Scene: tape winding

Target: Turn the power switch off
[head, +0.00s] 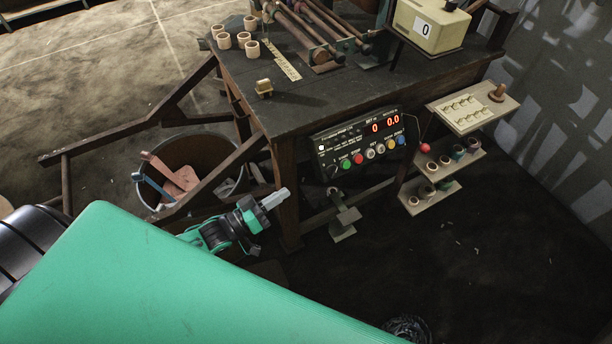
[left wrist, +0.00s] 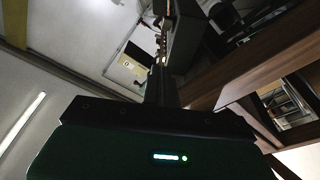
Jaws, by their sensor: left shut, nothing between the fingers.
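A dark control panel (head: 362,142) is mounted at the front edge of the wooden workbench. Its red displays are lit and read 0 and 0.0. A row of green, red, white, yellow and blue buttons runs along its lower part. I cannot make out for certain which part of the panel is the power switch. My left gripper (head: 275,199) is shut and empty. It is below and left of the panel, apart from it, near the bench's front leg. In the left wrist view its dark fingers (left wrist: 160,85) point away from the camera. My right gripper is not in view.
The workbench (head: 300,112) carries several cardboard rings, rods and a cream counter box (head: 430,24). A bin (head: 200,155) stands left of the gripper among slanted wooden bars. A tiered shelf (head: 447,172) with a red ball knob (head: 425,147) beside it is right of the panel.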

